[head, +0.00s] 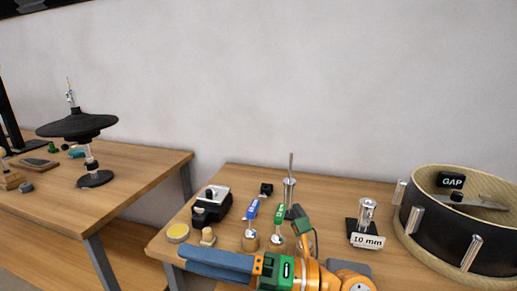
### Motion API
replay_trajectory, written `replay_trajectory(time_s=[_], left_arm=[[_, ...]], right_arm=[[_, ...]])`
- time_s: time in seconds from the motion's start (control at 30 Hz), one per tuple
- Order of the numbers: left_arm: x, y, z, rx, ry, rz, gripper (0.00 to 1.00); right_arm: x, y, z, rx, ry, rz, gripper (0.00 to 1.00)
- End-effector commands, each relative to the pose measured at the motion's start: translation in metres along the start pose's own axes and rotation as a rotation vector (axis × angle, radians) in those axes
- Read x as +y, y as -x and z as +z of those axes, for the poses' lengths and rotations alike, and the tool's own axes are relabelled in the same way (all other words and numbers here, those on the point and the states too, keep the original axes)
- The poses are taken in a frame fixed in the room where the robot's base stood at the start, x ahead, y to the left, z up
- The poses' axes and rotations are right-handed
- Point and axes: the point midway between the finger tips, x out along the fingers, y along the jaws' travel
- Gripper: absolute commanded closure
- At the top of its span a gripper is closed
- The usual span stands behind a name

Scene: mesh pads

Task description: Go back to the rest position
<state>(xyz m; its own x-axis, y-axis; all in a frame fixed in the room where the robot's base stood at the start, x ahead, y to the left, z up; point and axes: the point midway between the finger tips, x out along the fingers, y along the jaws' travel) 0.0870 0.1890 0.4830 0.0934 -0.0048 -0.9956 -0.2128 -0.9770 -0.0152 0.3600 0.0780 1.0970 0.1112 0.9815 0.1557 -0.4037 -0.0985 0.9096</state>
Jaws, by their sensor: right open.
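My right gripper (192,258) is at the bottom of the head view, low over the near edge of the right-hand table (338,222). Its orange and green arm parts lie to its right, and its long blue-grey fingers point left. The fingers are seen from the side, so the gap between them is hard to make out. Nothing is seen held in it. My left gripper is not in view.
A black device (211,205), a "10 mm" stand (367,228) and a large drum labelled GAP (440,235) share the table. Another table (130,172) stands left, across a gap.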

Motion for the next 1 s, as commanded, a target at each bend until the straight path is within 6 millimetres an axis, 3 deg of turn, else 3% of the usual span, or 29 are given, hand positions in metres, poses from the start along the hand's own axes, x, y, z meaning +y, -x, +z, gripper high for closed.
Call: replay_trajectory(time_s=[0.03, 0.07, 0.1, 0.17, 0.2, 0.27, 0.3, 0.4, 0.5, 0.6, 0.7, 0.87, 1.0], left_arm=[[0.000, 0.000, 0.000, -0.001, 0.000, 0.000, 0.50], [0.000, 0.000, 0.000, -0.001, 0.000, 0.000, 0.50], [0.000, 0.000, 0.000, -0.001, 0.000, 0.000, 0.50], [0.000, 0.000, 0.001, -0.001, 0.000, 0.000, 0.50], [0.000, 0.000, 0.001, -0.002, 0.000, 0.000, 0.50], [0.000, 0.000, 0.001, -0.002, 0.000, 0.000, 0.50], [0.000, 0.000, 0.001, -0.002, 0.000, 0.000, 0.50], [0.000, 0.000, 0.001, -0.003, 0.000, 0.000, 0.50], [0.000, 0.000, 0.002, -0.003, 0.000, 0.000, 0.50], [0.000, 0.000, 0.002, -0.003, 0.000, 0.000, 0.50], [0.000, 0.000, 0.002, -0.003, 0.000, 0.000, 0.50], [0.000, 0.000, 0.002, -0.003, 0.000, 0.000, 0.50], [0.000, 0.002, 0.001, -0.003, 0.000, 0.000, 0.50]], right_arm=[[0.021, 0.011, 0.020, -0.175, -0.137, 0.175, 0.35], [0.030, 0.026, 0.040, -0.318, -0.237, 0.279, 0.35], [0.027, 0.057, 0.069, -0.532, -0.388, 0.392, 0.35], [0.000, 0.109, 0.097, -0.831, -0.601, 0.479, 0.35], [-0.028, 0.141, 0.104, -1.009, -0.732, 0.497, 0.35], [-0.074, 0.185, 0.098, -1.252, -0.919, 0.477, 0.35], [-0.105, 0.211, 0.085, -1.396, -1.035, 0.442, 0.35], [-0.168, 0.256, 0.033, -1.681, -1.293, 0.307, 0.35], [-0.207, 0.281, -0.026, -1.869, -1.494, 0.148, 0.35], [-0.228, 0.295, -0.082, -1.998, -1.660, -0.016, 0.35], [-0.237, 0.303, -0.135, -2.088, -1.803, -0.184, 0.35], [-0.234, 0.308, -0.214, -2.172, -2.007, -0.464, 0.35], [-0.280, 0.314, -0.227, -2.186, -2.017, -0.509, 0.35]])
